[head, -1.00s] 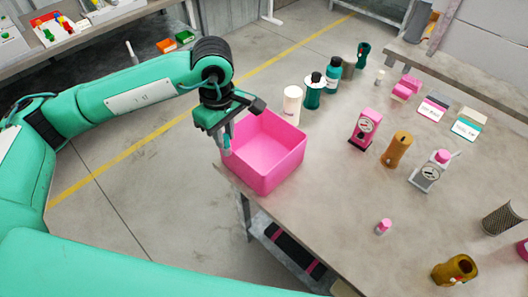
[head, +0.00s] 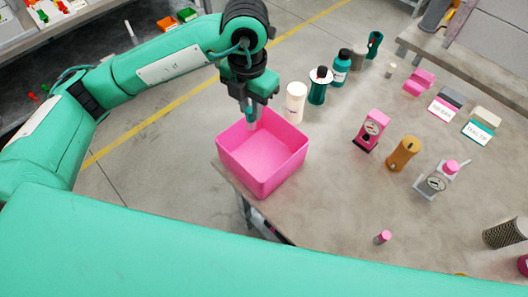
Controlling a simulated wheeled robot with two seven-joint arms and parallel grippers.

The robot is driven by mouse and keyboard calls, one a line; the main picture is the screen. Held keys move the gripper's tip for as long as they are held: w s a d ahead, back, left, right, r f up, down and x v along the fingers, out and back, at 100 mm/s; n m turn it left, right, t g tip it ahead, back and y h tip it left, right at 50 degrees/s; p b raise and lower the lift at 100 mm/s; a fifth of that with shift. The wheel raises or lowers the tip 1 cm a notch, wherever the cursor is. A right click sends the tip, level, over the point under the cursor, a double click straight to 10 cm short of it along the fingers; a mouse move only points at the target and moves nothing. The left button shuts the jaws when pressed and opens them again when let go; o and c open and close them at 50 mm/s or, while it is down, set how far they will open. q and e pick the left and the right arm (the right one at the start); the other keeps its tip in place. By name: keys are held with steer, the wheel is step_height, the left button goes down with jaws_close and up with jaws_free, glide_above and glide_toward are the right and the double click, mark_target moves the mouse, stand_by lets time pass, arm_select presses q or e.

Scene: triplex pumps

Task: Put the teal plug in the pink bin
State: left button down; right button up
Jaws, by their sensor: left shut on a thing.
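The pink bin (head: 262,178) is an open square box at the left edge of the grey table. Its floor looks empty. My left gripper (head: 252,122) points down over the back of the bin, with its fingertips near the height of the rim. It is shut on a small teal piece, the teal plug, which the fingers mostly hide. I cannot tell whether it touches the bin. My right gripper is not in view.
A white bottle (head: 296,103) stands close behind the bin, with a teal bottle (head: 319,86) beside it. A pink plug (head: 382,237) stands at the front. Pink (head: 371,131), tan (head: 402,154) and grey (head: 436,180) items stand to the right. The table's middle is clear.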

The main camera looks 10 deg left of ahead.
arm_select(q)
steer(key=shift+w+d+n, duration=0.1)
steer(key=shift+n, duration=0.4)
steer(key=p, duration=0.4)
glide_above(255, 166)
step_height(255, 166, down, 19)
steer(key=shift+f, duration=0.3)
steer(key=shift+f, duration=0.1)
steer(key=shift+f, duration=0.15)
steer(key=c, duration=1.3)
jaws_free()
steer(key=shift+o, duration=0.2)
